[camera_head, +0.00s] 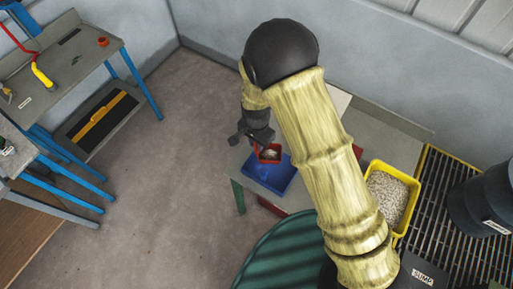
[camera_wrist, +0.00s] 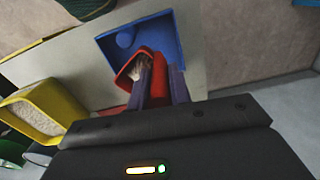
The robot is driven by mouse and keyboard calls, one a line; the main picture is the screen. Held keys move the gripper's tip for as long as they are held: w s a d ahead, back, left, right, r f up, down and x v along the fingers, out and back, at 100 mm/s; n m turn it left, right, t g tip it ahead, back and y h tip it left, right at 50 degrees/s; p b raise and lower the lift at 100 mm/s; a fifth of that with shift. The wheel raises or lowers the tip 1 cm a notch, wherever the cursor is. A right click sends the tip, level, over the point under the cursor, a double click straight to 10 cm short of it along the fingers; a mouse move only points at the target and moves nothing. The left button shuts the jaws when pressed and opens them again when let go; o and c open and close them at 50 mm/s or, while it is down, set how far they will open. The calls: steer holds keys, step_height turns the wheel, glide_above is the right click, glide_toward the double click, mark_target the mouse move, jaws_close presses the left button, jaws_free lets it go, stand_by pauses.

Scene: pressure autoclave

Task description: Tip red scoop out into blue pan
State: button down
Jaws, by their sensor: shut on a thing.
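The red scoop (camera_head: 268,153) is held by my gripper (camera_head: 254,141) above the blue pan. My gripper is shut on it. In the wrist view the red scoop (camera_wrist: 130,71) is in front of my gripper fingers (camera_wrist: 161,84), and pale contents show inside it. The blue pan (camera_head: 271,178) sits on the grey table, beneath and just beyond the scoop. In the wrist view the blue pan (camera_wrist: 163,29) lies past the scoop, with a round blue form at its left side. The fingers and scoop hide part of the pan. I cannot tell the scoop's exact tilt.
A yellow bin (camera_head: 403,187) of pale grains stands right of my arm, and also shows in the wrist view (camera_wrist: 57,103). A dark drum (camera_head: 484,197) stands on a grating (camera_head: 437,235) at the right. Blue-legged benches (camera_head: 72,75) stand left. Open floor (camera_head: 160,170) lies between.

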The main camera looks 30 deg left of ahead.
step_height(320, 180, down, 4)
steer(key=shift+f+b, duration=0.1)
steer(key=shift+b, duration=0.35)
steer(key=shift+w+d, duration=0.1)
